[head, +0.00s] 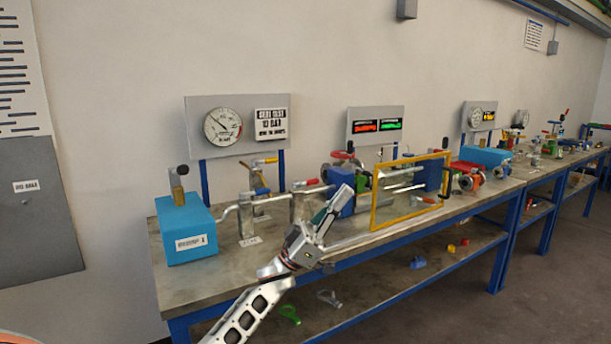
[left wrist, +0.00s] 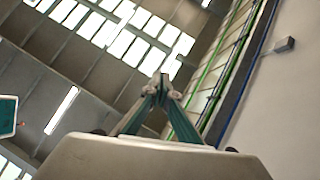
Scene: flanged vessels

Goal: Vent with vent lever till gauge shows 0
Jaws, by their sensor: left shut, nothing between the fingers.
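A round white gauge (head: 222,126) sits on the grey panel above the bench; its needle points to the upper left, and the numbers are too small to read. A lever with a red handle (head: 306,183) sits on the pipework below the panel. A yellow-handled lever (head: 266,161) is behind it. I cannot tell which is the vent lever. My left gripper (head: 343,194) is raised over the bench's front edge, right of the red handle and apart from it. In the left wrist view its fingers (left wrist: 161,88) meet, empty, against the ceiling. My right gripper is not in view.
A yellow-framed clear shield (head: 373,205) stands just right of my left gripper. More vessels and panels continue rightward. The bench's front left surface (head: 215,278) is clear.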

